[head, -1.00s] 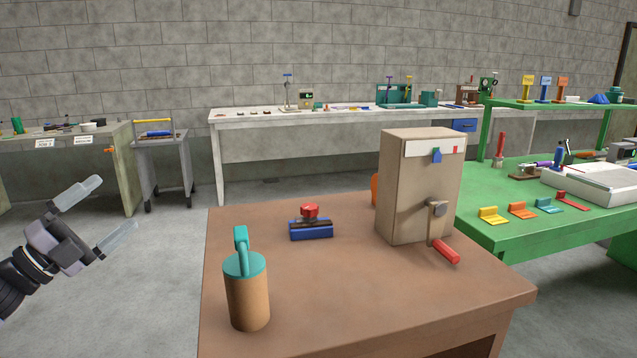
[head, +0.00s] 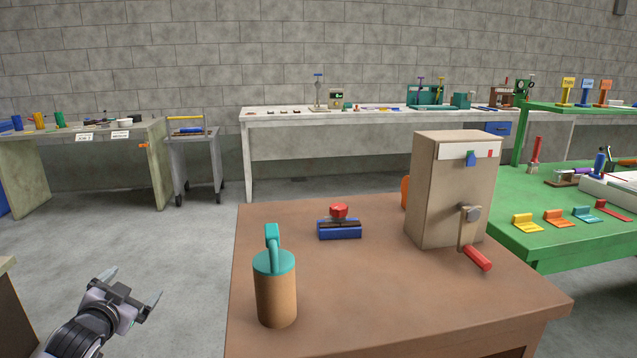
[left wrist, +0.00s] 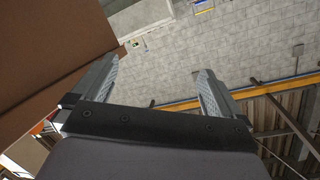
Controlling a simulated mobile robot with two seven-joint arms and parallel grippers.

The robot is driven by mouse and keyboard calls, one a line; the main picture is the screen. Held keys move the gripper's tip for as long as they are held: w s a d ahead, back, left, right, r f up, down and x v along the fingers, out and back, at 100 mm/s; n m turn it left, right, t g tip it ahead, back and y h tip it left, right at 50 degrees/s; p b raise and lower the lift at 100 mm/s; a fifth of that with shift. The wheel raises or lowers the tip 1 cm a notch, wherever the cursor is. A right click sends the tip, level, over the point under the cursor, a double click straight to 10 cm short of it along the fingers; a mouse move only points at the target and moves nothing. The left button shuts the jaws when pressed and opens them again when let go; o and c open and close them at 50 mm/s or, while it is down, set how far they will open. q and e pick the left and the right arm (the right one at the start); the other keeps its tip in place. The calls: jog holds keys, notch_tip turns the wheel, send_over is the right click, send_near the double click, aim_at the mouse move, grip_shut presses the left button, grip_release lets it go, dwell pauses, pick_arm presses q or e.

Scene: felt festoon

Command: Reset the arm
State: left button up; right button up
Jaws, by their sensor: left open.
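My left gripper (head: 133,290) is at the lower left of the head view, left of the brown table and apart from it. Its fingers are spread with nothing between them. In the left wrist view the two fingers (left wrist: 158,88) also stand wide apart and empty, with a grey block wall behind them. My right gripper is in neither view.
The brown table (head: 380,285) holds a teal-topped cylinder (head: 275,290), a blue block with a red knob (head: 339,228) and a tan cranked box (head: 450,190). A green table (head: 560,240) stands right, a grey cart (head: 195,160) behind. Floor between is clear.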

pick_arm(q)
jog(key=s+d+f+g+h, duration=0.3)
jog(key=s+d+f, duration=0.9)
jog(key=d+f, duration=0.25)
jog(key=s+d+f+n+g+h, duration=0.1)
jog(key=s+d+f, duration=0.3)
jog(key=s, duration=0.5)
jog(key=s+d+f+n+g+h, duration=0.1)
jog(key=s+d+f, duration=0.1)
jog(key=s+d, duration=0.65)
jog(key=s+a+r+p, duration=0.1)
jog(key=a+r+p, duration=0.2)
jog(key=r+p, duration=0.4)
jog(key=shift+s+r+p, duration=0.35)
jog(key=shift+p, duration=0.8)
jog(key=shift+f, duration=0.1)
